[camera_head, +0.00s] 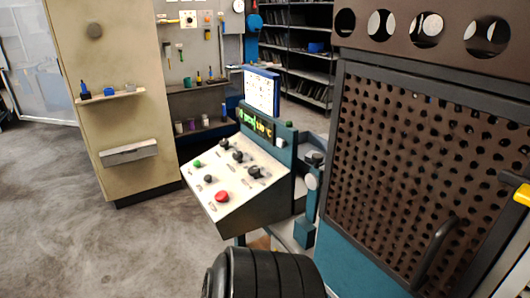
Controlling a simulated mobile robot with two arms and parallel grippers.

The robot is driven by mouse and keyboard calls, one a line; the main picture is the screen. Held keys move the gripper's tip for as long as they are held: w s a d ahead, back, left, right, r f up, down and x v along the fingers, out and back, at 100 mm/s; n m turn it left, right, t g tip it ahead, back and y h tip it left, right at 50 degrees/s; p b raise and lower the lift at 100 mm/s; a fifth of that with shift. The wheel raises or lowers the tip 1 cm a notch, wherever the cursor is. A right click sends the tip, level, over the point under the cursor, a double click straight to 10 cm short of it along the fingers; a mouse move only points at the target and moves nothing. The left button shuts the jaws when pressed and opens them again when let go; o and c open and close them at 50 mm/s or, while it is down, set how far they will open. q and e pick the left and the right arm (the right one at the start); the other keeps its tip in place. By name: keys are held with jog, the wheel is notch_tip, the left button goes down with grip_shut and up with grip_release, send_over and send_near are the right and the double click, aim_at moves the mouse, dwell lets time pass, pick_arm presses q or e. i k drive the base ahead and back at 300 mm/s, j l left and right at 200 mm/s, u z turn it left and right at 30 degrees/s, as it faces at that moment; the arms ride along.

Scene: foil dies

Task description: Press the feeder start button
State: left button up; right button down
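A sloped control panel (235,190) stands in the middle of the view on a teal cabinet. A small green button (197,163) sits near its upper left edge; it is the only green button I can make out. A larger red button (221,196) sits low on the panel. Several black knobs, one of them this knob (255,171), are spread over the panel. The labels are too small to read, so I cannot confirm which control is the feeder start. Neither of my grippers is in view, and nothing touches the panel.
A dark perforated machine guard (420,160) with a black handle (435,252) fills the right side. A beige cabinet (110,95) is at the left. The grey floor (90,220) left of the panel is clear.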

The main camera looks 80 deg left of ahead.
aim_at(197, 163)
jog(key=u, duration=2.8)
